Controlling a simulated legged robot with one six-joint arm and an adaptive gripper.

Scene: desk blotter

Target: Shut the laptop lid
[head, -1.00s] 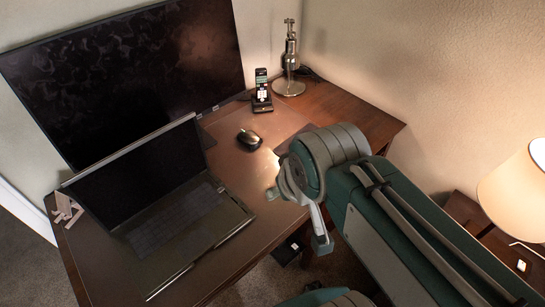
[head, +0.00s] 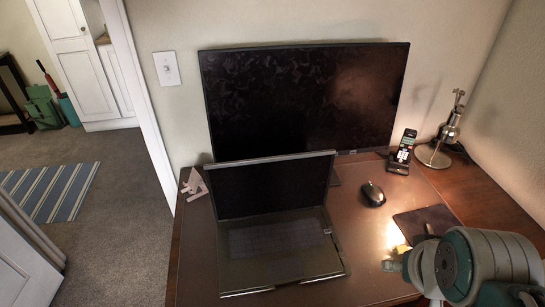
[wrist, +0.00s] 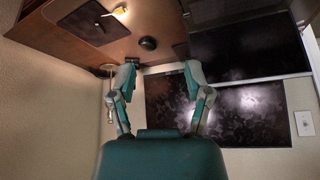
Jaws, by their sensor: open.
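The laptop stands open on the desk's left half in the head view. Its dark lid (head: 270,188) is raised steeply, and its keyboard base (head: 280,248) lies flat toward me. The lid also shows at the right of the upside-down wrist view (wrist: 240,50). My gripper (wrist: 160,70) is open and empty in the wrist view, its two fingers wide apart. The lid is to the right of the fingers there, apart from them. In the head view my arm is at the lower right, right of the laptop; the fingers are not clear there.
A large monitor (head: 305,98) stands behind the laptop. A small stand (head: 194,185) is at the left. Bare desk separates laptop and pad.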

